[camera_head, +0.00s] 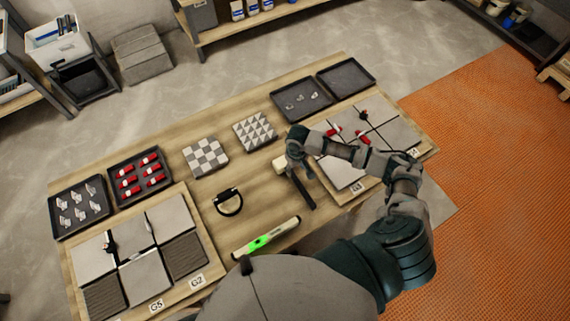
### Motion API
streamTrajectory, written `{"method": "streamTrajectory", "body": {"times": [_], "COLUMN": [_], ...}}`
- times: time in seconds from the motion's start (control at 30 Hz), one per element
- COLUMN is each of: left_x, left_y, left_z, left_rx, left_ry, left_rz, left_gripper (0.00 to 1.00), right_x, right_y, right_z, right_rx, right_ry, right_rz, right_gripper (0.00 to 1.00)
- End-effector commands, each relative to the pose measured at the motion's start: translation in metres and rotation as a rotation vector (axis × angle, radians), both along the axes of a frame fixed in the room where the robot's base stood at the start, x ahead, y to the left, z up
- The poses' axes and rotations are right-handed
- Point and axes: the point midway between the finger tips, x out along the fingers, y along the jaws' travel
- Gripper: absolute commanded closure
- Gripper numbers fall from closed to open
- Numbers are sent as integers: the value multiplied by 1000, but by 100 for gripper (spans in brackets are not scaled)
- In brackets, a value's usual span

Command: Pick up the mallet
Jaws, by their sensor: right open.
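The mallet lies on the wooden table near its middle, with a pale head (279,164) and a dark handle (303,192) that runs toward the table's near side. My right arm comes in from the lower right, and my right gripper (293,164) is over the mallet, close to its head. The gripper is open. The fingertips are small and partly hidden, so I cannot tell whether they touch the mallet. My left gripper is not in view.
A green-lit level (266,238) and a black ring-shaped tool (228,202) lie left of the mallet. Patterned tiles (206,157), a tray of red wedges (140,176) and a tray of clips (79,207) are farther left. Tile boards occupy both table ends; dark trays (346,77) are behind.

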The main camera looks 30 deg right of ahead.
Motion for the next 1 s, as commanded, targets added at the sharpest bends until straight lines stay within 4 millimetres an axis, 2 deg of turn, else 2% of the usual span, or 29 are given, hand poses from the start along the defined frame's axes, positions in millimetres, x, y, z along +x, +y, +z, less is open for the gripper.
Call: {"method": "streamTrajectory", "body": {"times": [0.1,0.27,0.53,0.63,0.83,0.87,1.0], "left_x": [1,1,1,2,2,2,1], "left_y": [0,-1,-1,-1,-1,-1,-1], "left_z": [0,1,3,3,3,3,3], "left_rx": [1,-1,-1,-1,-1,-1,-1], "left_ry": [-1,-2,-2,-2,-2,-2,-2], "left_rz": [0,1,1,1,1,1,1], "left_gripper": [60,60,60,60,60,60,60], "right_x": [0,-1,-1,-1,-1,-1,-1], "right_y": [0,1,6,6,6,6,6], "right_z": [-16,-26,-66,-73,-73,-73,-73], "right_rx": [0,1,0,0,0,0,0], "right_ry": [-1,-1,0,-1,-2,-2,-2], "right_rz": [-1,0,-1,0,1,0,0], "right_gripper": [48,48,48,48,48,50,85]}}
